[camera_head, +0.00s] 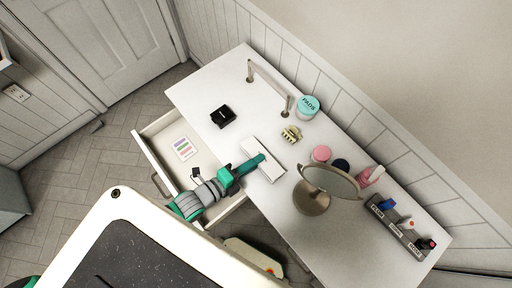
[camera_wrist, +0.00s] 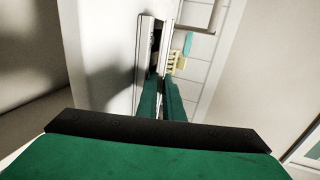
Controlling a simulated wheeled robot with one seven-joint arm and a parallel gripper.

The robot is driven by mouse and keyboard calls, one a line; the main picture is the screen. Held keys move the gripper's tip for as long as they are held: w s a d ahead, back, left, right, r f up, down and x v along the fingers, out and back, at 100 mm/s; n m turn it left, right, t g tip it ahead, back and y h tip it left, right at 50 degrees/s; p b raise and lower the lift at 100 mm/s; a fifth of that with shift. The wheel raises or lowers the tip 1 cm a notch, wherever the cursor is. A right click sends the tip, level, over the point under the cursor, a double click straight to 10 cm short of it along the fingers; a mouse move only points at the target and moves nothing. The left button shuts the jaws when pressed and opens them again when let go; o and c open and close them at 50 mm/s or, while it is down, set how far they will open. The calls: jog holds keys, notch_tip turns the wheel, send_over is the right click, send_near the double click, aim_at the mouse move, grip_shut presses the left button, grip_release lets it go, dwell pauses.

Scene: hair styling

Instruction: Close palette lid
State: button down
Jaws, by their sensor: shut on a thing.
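The palette (camera_head: 273,171) is a white, narrow slab on the table, near its front edge and left of the round mirror. In the wrist view the palette (camera_wrist: 144,50) shows as long pale panels with a dark gap between them. My gripper (camera_head: 262,157) reaches in from the front left, with its teal fingers at the middle of the palette. The fingers (camera_wrist: 161,82) look close together around a thin edge, which seems to be the lid. The exact grip and the lid's angle are partly hidden by the fingers.
A round mirror (camera_head: 331,181) on a stand is close on the right. A yellow hair claw (camera_head: 291,134) lies behind the palette, and a black box (camera_head: 222,116) lies to the left. An open drawer (camera_head: 160,140) juts out below my arm. A labelled rack (camera_head: 400,228) stands far right.

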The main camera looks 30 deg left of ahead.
jog(key=shift+f, duration=0.1)
dwell(0.3)
jog(key=c, duration=2.3)
grip_release()
jog(key=v, duration=1.1)
jog(key=shift+f, duration=0.2)
